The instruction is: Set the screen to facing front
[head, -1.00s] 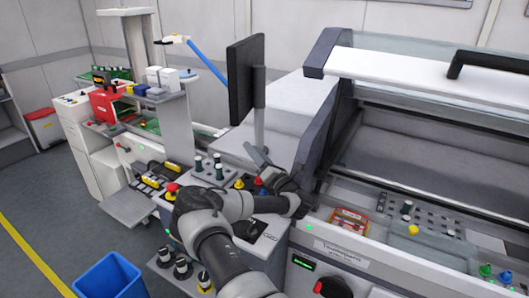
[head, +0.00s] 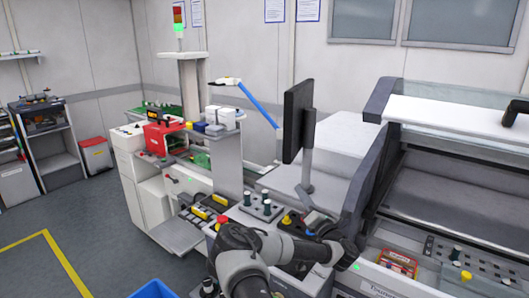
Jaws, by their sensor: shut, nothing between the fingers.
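The screen (head: 297,120) is a thin black panel on a grey post (head: 306,165), upright above the machine. I see it almost edge-on, with its dark face turned to the left of the picture. My gripper (head: 312,217) is below the screen, near the foot of the post. It is shut with nothing in it and apart from the panel. My forearm and wrist hide part of the control panel under it.
A control panel with dark knobs (head: 262,205) and a red button (head: 221,221) lies left of my arm. A blue lamp arm (head: 258,104) rises behind the screen. The large machine (head: 450,190) fills the right. Floor is open at left, with a blue bin (head: 154,290) in front.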

